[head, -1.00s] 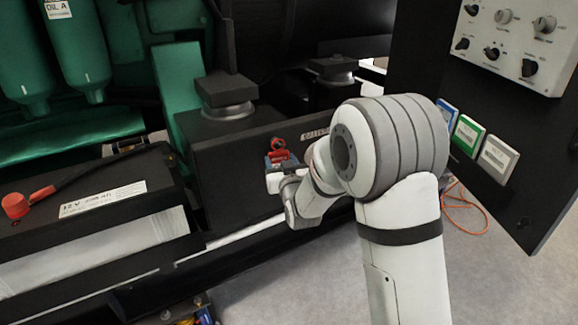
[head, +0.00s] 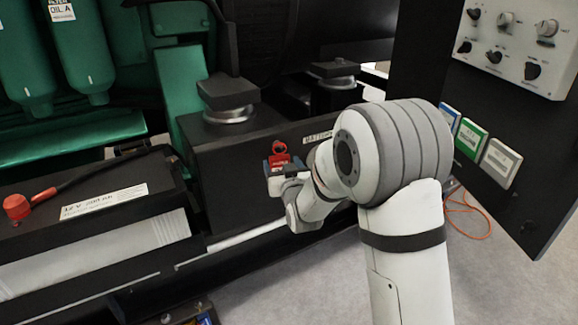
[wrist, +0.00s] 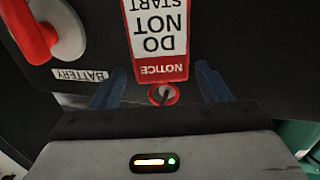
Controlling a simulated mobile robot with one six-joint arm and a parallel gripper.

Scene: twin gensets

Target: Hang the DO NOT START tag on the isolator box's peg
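The red and white DO NOT START tag (wrist: 160,42) shows upside down in the wrist view, in front of the dark isolator box (wrist: 82,105). Its red ring (wrist: 164,95) lies between my fingers, with a short grey piece, apparently the peg, showing within it. I cannot tell how far the ring sits on it. My gripper (wrist: 160,86) is open, its blue fingers apart on either side of the ring and not touching the tag. In the head view my gripper (head: 279,165) is at the box face, below the red rotary handle (head: 281,150); the tag is hard to make out there.
The red handle (wrist: 36,32) and BATTERY label (wrist: 80,75) are close beside the tag. A black battery (head: 100,200) stands left. A panel (head: 480,130) with knobs and coloured plates stands right. An orange cable (head: 470,210) lies on the floor.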

